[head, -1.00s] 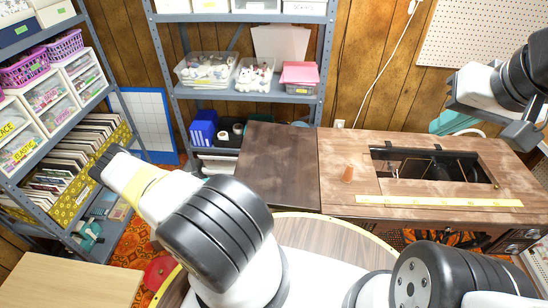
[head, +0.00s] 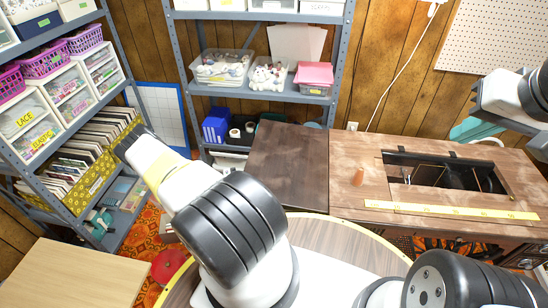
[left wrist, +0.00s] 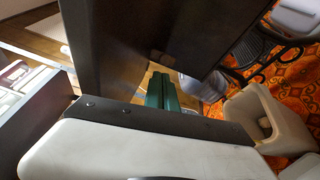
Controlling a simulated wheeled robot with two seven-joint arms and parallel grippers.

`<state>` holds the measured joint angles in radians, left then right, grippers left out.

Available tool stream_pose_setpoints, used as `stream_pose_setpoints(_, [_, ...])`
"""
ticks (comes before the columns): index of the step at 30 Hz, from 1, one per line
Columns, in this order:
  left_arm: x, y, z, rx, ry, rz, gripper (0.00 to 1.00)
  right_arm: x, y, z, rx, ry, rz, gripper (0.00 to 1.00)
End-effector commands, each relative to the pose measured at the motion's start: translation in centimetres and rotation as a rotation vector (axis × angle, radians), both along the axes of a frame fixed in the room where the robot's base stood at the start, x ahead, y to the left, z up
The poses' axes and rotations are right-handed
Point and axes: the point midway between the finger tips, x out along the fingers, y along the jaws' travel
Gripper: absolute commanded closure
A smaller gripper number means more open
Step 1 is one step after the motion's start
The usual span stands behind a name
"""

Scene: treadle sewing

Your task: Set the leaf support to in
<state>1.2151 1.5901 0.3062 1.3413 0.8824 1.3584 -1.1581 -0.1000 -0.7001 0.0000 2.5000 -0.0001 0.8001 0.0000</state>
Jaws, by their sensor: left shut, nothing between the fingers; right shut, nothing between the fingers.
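The sewing table (head: 355,200) stands at the right, with its darker brown leaf (head: 290,165) spread flat at its left end. The leaf support is not seen in the head view; it would be hidden under the leaf. My left arm reaches up and left in front of the leaf, and its gripper does not show clearly there. In the left wrist view, dark green fingers (left wrist: 163,94) are together with nothing between them, beside a large dark panel (left wrist: 140,45) that I cannot identify for sure. My right gripper (head: 538,148) is shut and empty at the right edge, above the table.
Shelves (head: 337,70) stand behind and at the left. A pale tabletop (head: 75,275) is front left. A cream bin (left wrist: 262,115) stands on the orange carpet in the left wrist view.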

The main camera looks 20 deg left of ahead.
Motion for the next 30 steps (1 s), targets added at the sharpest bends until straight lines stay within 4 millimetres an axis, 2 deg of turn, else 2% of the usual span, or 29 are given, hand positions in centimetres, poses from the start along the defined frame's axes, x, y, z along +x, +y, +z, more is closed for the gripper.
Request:
stream_pose_setpoints(13, [-0.5,-0.5,0.1,0.001,0.001,0.001,1.0,0.0,0.0,0.0,0.0,0.0,0.0,1.0])
stream_pose_setpoints(21, [-3.0,-2.8,0.1,-0.003,0.002,0.003,1.0,0.0,0.0,0.0,0.0,0.0,0.0,1.0])
stream_pose_setpoints(30, [-3.3,-3.1,0.1,0.001,-0.001,0.001,1.0,0.0,0.0,0.0,0.0,0.0,0.0,1.0])
